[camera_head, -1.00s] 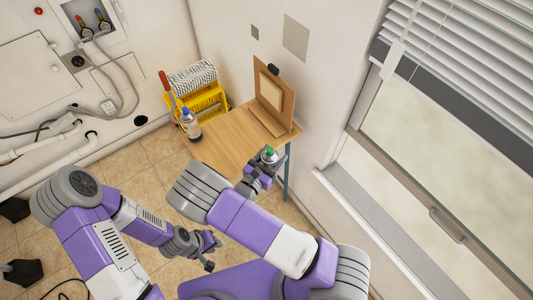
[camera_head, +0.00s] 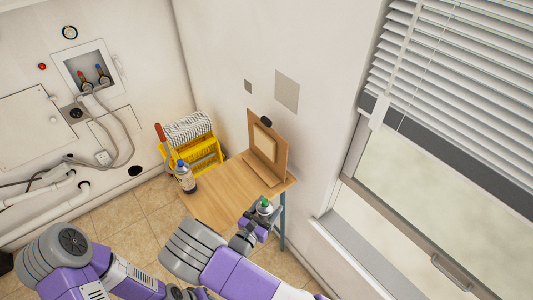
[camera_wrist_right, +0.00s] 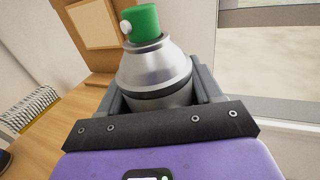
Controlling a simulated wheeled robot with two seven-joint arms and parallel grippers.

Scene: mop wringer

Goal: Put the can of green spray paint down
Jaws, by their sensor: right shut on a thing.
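The can of green spray paint (camera_wrist_right: 155,75) is silver with a green cap and a pale nozzle. It stands roughly upright between the jaws of my right gripper (camera_head: 258,215), which is shut on it. In the head view the can (camera_head: 265,207) is at the near right edge of the wooden table (camera_head: 225,195). The can's bottom is hidden, so I cannot tell if it touches the table. My left gripper (camera_head: 188,293) is low at the bottom edge of the head view, partly cut off, and its jaws cannot be made out.
A bottle with a blue cap (camera_head: 185,177) stands at the table's left side. A wooden easel-like board (camera_head: 267,148) stands at the back right. A yellow mop wringer (camera_head: 202,155) is behind the table. The table's middle is clear. A window (camera_head: 410,215) is at the right.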

